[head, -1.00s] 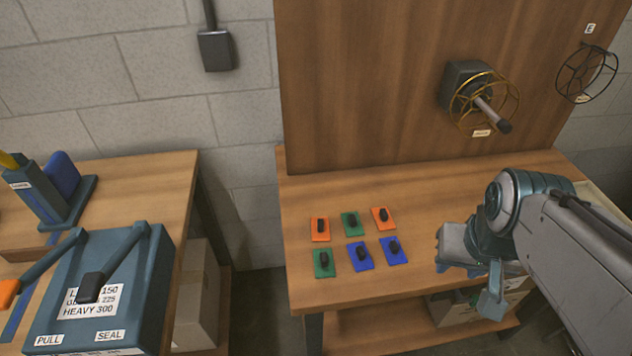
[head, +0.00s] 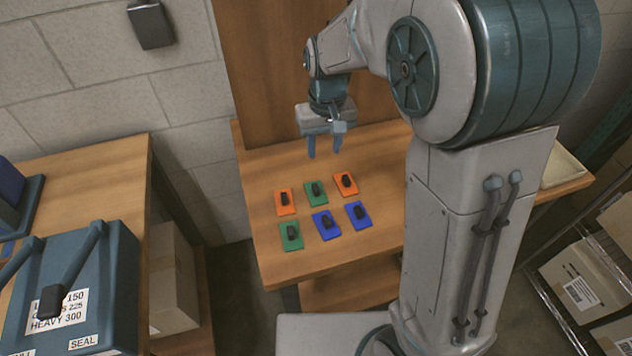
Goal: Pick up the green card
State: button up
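Two green cards with dark knobs lie on the wooden table (head: 262,253). One green card (head: 310,187) is in the back row between two orange cards. The other green card (head: 284,242) is at the left end of the front row. My gripper (head: 325,150) points down above the back part of the table, behind and above the back row of cards. Its two blue fingers are apart with nothing between them. It touches no card.
An orange card (head: 279,209) and another orange card (head: 351,190) flank the back green card. Two blue cards (head: 316,231) (head: 364,222) fill the front row. A wooden panel (head: 270,60) rises behind. A left bench holds a teal box (head: 110,310).

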jog(key=w+a+f, duration=0.1)
send_over(316, 186)
notch_tip(316, 186, down, 9)
jog(key=shift+d+r, duration=0.15)
jog(key=shift+r, duration=0.05)
jog(key=shift+a+f+p, duration=0.2)
jog(key=shift+f+p, duration=0.45)
jog(key=shift+f, duration=2)
jog(key=shift+s, duration=0.1)
grip_shut()
